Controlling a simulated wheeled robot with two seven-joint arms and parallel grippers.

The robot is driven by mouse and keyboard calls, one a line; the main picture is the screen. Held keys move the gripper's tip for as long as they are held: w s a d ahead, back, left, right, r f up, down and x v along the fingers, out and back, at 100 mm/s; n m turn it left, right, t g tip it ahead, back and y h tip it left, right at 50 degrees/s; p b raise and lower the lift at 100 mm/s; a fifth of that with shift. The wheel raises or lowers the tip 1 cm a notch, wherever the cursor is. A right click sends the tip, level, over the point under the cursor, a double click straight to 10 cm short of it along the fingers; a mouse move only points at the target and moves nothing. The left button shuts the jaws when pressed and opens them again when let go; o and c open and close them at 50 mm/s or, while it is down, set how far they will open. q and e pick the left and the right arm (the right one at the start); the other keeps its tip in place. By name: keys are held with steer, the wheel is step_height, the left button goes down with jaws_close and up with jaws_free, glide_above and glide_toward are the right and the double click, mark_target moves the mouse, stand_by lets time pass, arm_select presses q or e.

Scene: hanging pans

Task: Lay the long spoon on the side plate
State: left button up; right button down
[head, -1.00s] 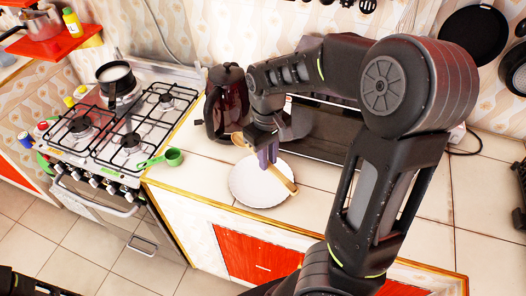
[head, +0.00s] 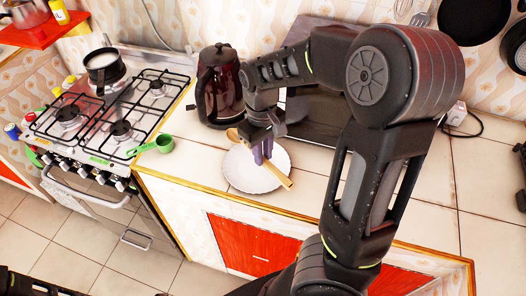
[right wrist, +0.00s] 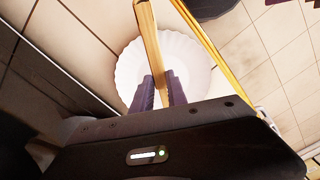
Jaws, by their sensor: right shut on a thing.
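The long wooden spoon (head: 280,178) is in my right gripper (head: 262,157), which is shut on its handle. The white side plate (head: 244,178) with a scalloped rim lies on the counter, and the spoon is over it. In the right wrist view the spoon (right wrist: 148,40) runs between the fingers (right wrist: 161,90), with the plate (right wrist: 190,70) behind it. I cannot tell whether the spoon touches the plate. My left gripper is not in view; only a dark bit of my body shows at the lower left.
A dark kettle (head: 218,85) stands just behind the plate, beside a dark oven (head: 318,118). The counter (head: 415,175) to the right is bare.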

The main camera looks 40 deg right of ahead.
steer(key=shift+f+b, duration=0.7)
steer(key=shift+f, duration=0.6)
steer(key=c, duration=1.2)
jaws_free()
steer(key=shift+c, duration=0.2)
steer(key=shift+r, duration=0.1)
steer(key=r, duration=0.7)
steer(key=shift+w+r, duration=0.2)
steer(key=shift+r, duration=0.1)
